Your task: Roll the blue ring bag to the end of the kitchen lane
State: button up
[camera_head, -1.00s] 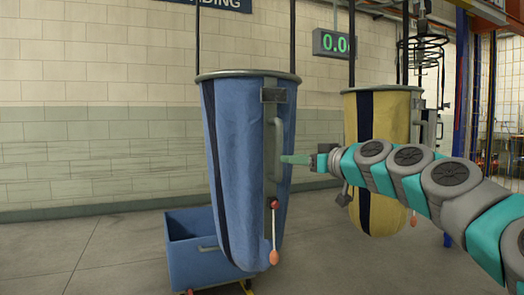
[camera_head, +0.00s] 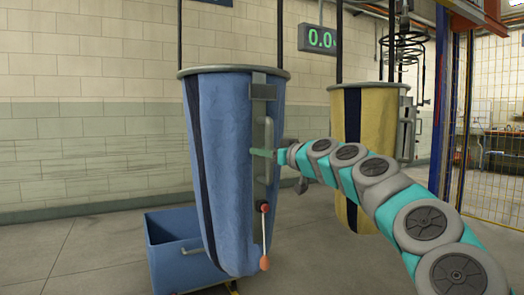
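The blue ring bag (camera_head: 228,170) hangs upright from its metal ring (camera_head: 232,72), with a dark stripe down its left side. A grey vertical handle (camera_head: 268,130) and a lever with an orange knob (camera_head: 265,263) are on its right face. My gripper (camera_head: 262,153) reaches in from the right, and its green fingertips overlap the handle at mid-height. I cannot tell whether the fingers are closed around the handle.
A yellow ring bag (camera_head: 378,120) hangs close behind on the right. A blue wheeled bin (camera_head: 170,262) stands below left of the blue bag. A green display (camera_head: 318,39) hangs above. A post and mesh fence (camera_head: 487,110) stand at the right. Floor at left is clear.

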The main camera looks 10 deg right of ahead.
jog(key=shift+w+a, duration=0.2)
jog(key=shift+w, duration=0.1)
grip_shut()
dwell(1.3)
